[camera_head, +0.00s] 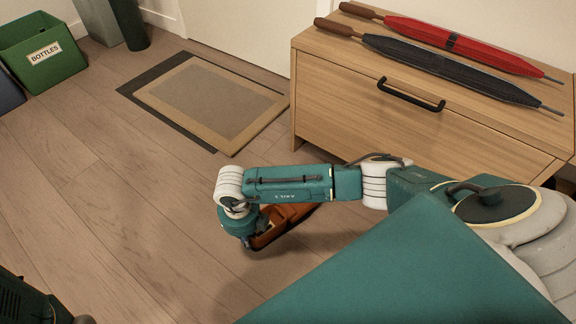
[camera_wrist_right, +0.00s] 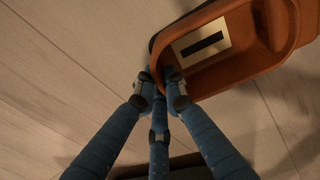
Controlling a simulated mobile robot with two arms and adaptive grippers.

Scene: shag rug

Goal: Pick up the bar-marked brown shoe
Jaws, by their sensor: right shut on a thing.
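The brown shoe (camera_wrist_right: 213,75) is at the upper right of the wrist view, seen from above. A pale patch with a dark bar (camera_wrist_right: 200,45) lies inside it. My right gripper (camera_wrist_right: 158,92) is shut on the shoe's wall at its near left end, with fingers on both sides. In the head view the shoe (camera_head: 290,224) shows partly below my right forearm, beside my right gripper (camera_head: 246,240). The arm hides much of it. I cannot tell its height above the floor. My left gripper is not in view.
A wooden cabinet (camera_head: 350,110) carries a red umbrella (camera_head: 460,45) and a dark umbrella (camera_head: 450,70). A layered mat (camera_head: 155,105) lies by the wall. A green bin marked BOTTLES (camera_head: 45,75) stands at the far left. The floor at left centre is clear.

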